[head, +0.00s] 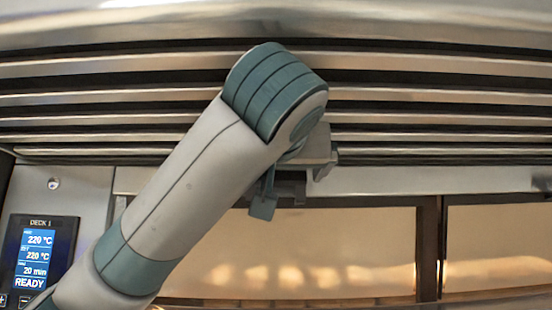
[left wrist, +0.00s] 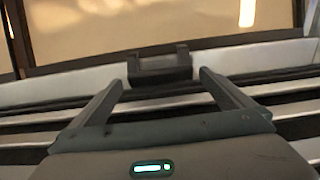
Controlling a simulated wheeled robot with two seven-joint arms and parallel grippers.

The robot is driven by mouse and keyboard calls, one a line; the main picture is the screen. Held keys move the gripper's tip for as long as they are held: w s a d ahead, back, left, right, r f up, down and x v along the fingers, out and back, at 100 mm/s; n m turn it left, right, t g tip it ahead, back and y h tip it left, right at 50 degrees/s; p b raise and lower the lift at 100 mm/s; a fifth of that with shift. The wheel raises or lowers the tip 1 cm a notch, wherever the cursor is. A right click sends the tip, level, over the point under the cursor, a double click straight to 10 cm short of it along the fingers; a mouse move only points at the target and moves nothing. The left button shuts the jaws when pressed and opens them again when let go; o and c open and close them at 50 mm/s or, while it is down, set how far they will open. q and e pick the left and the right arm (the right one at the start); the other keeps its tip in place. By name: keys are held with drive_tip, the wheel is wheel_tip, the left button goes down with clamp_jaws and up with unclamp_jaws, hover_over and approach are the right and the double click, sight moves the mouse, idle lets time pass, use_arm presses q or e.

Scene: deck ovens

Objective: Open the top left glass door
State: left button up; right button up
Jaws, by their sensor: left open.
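The top left glass door (head: 340,250) shows in the head view as a wide, warmly lit pane below the slatted metal front. It looks shut. Its dark handle (head: 292,190) is at the upper edge, partly hidden behind my left wrist. In the left wrist view the handle (left wrist: 160,66) is a dark bracket with two raised ends, under the pane (left wrist: 120,30). My left gripper (left wrist: 162,82) is open and empty, its fingertips either side of the handle's line and seemingly just short of it. In the head view the gripper is mostly hidden by its wrist. My right gripper is in neither view.
A control panel (head: 40,255) reading DECK 1, 220 °C and READY is at the lower left. A second glass pane (head: 500,245) lies right of a dark upright divider (head: 429,250). Metal slats (head: 430,100) run across above the doors, close behind my wrist.

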use_arm(q)
drive_tip(key=shift+w+p, duration=0.3)
drive_tip(key=shift+w, duration=0.4)
